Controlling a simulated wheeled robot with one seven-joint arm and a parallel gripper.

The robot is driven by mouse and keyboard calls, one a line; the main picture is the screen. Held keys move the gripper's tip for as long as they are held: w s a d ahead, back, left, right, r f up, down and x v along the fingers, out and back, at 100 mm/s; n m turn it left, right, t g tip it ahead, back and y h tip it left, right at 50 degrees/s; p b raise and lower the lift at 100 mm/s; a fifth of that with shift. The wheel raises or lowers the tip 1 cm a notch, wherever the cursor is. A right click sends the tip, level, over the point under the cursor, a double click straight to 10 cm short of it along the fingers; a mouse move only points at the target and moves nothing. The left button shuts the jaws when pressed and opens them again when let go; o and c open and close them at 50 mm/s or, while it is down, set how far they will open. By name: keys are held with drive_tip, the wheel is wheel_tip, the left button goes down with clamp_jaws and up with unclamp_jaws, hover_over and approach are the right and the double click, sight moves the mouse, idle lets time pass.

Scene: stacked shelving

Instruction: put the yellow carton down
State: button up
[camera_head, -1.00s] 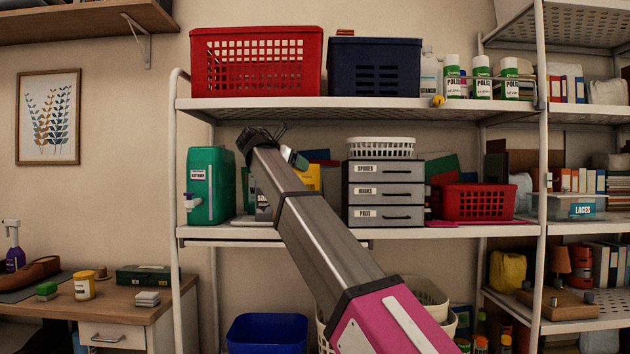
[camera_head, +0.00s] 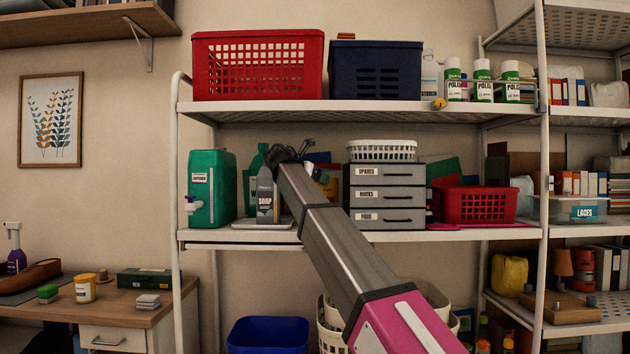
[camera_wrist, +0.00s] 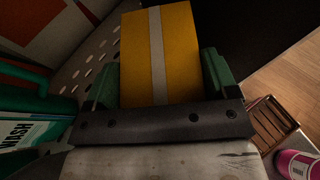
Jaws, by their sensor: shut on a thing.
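The yellow carton (camera_wrist: 178,55), with a pale strip down its middle, is between the two green fingers of my gripper (camera_wrist: 160,80) in the wrist view. The fingers press on its left and right sides. In the head view my gripper (camera_head: 285,155) is at the middle shelf, between the soap bottle and the grey drawers. Only a small yellow patch (camera_head: 328,187) shows there behind my arm. My arm hides most of the carton, and I cannot tell whether it touches the shelf.
On the middle shelf (camera_head: 370,234), a grey soap bottle (camera_head: 266,197) on a tray and a green canister (camera_head: 211,188) stand left. Grey drawers (camera_head: 384,195) stand close on the right. A green bottle labelled WASH (camera_wrist: 30,130) is near my gripper at left in the wrist view.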

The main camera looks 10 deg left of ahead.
drive_tip(key=shift+f, duration=0.1)
drive_tip(key=o, duration=1.6)
drive_tip(key=shift+s+a+r, duration=0.15)
drive_tip(key=shift+r, duration=0.1)
drive_tip(key=v, duration=1.1)
drive_tip(key=shift+s+a, duration=0.1)
drive_tip(key=shift+s, duration=0.2)
